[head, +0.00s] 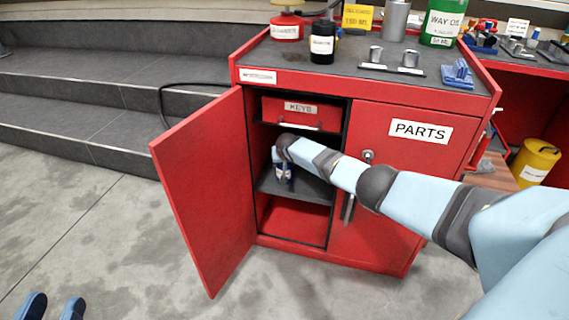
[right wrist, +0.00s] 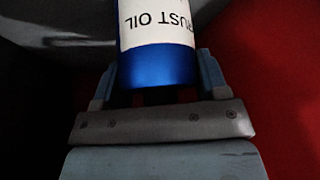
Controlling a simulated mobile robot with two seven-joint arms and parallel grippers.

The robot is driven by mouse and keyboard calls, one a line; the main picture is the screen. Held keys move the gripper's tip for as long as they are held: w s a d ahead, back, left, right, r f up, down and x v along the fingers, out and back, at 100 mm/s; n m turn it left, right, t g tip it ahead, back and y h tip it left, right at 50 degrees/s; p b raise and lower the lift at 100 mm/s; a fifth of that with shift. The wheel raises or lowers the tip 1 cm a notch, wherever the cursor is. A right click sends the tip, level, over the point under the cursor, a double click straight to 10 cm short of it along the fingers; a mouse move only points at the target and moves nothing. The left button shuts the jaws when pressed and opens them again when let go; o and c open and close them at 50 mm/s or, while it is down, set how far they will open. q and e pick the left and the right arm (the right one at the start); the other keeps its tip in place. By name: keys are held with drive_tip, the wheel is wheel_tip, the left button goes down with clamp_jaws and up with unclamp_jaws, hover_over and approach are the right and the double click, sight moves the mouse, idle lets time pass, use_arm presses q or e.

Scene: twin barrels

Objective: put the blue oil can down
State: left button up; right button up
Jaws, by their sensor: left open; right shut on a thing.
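The blue oil can (right wrist: 160,66), with a white label reading "RUST OIL" upside down, sits between the fingers of my right gripper (right wrist: 156,78) in the right wrist view. In the head view my right arm reaches into the open left side of the red cabinet (head: 385,185). There my right gripper (head: 284,172) is just above or at the dark middle shelf (head: 312,188). The can is mostly hidden there, and I cannot tell whether it touches the shelf. My left gripper (head: 51,306) shows only its blue fingertips, apart and empty, low at the left.
The cabinet's left door (head: 205,190) stands open towards me. A red KEYS drawer (head: 290,112) is above the shelf. The right PARTS door (head: 405,160) is shut. Cans and tools stand on the cabinet top (head: 345,60). Grey steps (head: 90,110) are at the left.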

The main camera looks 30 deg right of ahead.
drive_tip(key=o, duration=1.1)
drive_tip(key=shift+f, duration=0.15)
drive_tip(key=shift+o, duration=0.2)
drive_tip(key=shift+p+v, duration=1)
drive_tip(key=shift+v, duration=0.05)
use_arm(q)
drive_tip(key=s+n+p, duration=0.1)
drive_tip(key=p, duration=0.1)
drive_tip(key=s+d+r+n+p, duration=0.1)
drive_tip(key=n+p, duration=0.1)
drive_tip(key=s+n+g+y+p, duration=0.1)
drive_tip(key=p, duration=0.1)
drive_tip(key=shift+d+r+n, duration=0.3)
drive_tip(key=shift+d+r, duration=0.05)
drive_tip(key=shift+d, duration=0.05)
use_arm(e)
drive_tip(key=s+a, duration=0.5)
drive_tip(key=s, duration=0.5)
drive_tip(key=shift+f, duration=0.25)
drive_tip(key=shift+s+a, duration=0.15)
